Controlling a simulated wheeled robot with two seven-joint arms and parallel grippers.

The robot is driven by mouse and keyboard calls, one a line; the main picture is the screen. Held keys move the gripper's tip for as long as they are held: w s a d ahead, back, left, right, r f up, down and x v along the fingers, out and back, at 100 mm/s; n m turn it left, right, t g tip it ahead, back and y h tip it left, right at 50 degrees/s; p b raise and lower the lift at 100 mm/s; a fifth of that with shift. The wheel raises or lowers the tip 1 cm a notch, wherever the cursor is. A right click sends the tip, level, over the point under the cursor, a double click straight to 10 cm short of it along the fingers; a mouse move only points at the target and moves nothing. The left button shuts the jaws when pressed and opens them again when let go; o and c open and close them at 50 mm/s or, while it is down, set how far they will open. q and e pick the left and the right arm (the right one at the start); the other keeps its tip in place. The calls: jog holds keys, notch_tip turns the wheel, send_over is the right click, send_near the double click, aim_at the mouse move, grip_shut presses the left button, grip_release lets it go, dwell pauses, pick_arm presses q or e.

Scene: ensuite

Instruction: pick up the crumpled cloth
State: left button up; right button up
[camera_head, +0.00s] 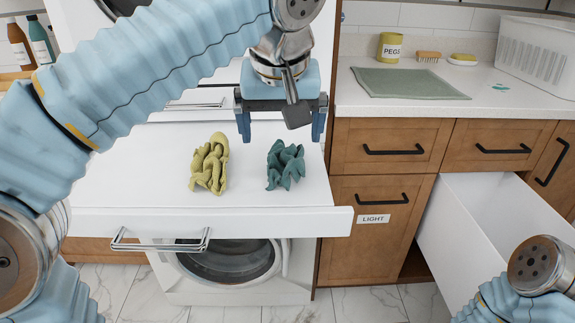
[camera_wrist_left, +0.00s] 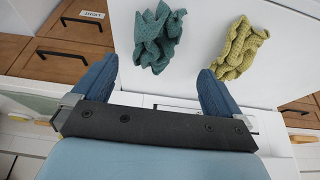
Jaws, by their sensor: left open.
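Two crumpled cloths lie apart on a white pull-out shelf (camera_head: 130,185). The yellow-green cloth (camera_head: 209,163) is on the left in the head view and the teal cloth (camera_head: 286,165) is on the right. In the left wrist view, the teal cloth (camera_wrist_left: 158,37) is near the top middle and the yellow-green cloth (camera_wrist_left: 240,48) is to its right. My left gripper (camera_head: 281,138) is open and empty, pointing down above the shelf near the teal cloth. Its blue fingers also show in the left wrist view (camera_wrist_left: 160,85), with neither cloth between them. My right gripper is not in view.
A front-loading washer (camera_head: 230,262) stands below the shelf. An open white drawer (camera_head: 490,205) is at the right, beside wooden cabinets (camera_head: 385,150). The counter holds a green mat (camera_head: 408,83), a PEGS tin (camera_head: 390,48), a brush (camera_head: 428,57) and a white basket (camera_head: 535,55).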

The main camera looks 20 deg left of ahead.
aim_at(285, 152)
pick_arm(q)
jog(key=x, duration=0.5)
jog(key=b+x, duration=0.1)
jog(key=x, duration=0.1)
jog(key=shift+w+d+f, duration=0.2)
jog(key=shift+w+f, duration=0.1)
jog(key=shift+w, duration=0.15)
jog(key=c, duration=1.2)
jog(key=shift+r, duration=0.1)
